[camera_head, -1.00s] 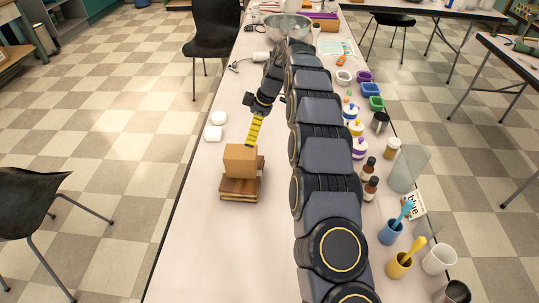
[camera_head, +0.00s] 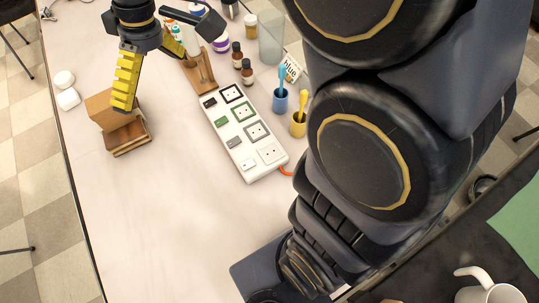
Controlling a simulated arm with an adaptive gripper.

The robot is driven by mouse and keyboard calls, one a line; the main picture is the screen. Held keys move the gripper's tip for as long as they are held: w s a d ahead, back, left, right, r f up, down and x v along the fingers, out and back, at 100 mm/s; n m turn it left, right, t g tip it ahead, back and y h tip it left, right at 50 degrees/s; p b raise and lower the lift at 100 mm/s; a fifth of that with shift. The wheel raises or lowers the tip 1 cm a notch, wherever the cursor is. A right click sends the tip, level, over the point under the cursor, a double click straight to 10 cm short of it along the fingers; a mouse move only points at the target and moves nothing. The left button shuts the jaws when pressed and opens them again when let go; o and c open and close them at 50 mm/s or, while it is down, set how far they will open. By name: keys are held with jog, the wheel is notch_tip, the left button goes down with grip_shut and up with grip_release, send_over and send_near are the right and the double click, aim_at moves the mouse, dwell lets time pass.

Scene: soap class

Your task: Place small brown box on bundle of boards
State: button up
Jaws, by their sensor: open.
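The small brown box (camera_head: 101,110) sits on top of the bundle of boards (camera_head: 127,139) at the left of the table. The other finger is farther right, over the table.
A white power strip (camera_head: 243,135) and a brown wooden piece (camera_head: 200,72) lie right of the boards. Two brown bottles (camera_head: 247,72), a blue cup (camera_head: 280,103) and a yellow cup (camera_head: 298,124) stand beyond. White round items (camera_head: 67,98) are at left. The front table is clear.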

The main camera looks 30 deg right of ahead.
jog(key=s+d+f+m+h, duration=0.1)
jog(key=s+d+m, duration=0.3)
jog(key=s, duration=0.5)
jog(key=s+d+f+m+h, duration=0.1)
jog(key=s+d+m, duration=0.3)
jog(key=s, duration=0.6)
jog(key=shift+s+f+g, duration=0.2)
jog(key=shift+f+g, duration=0.1)
jog(key=shift+f, duration=0.1)
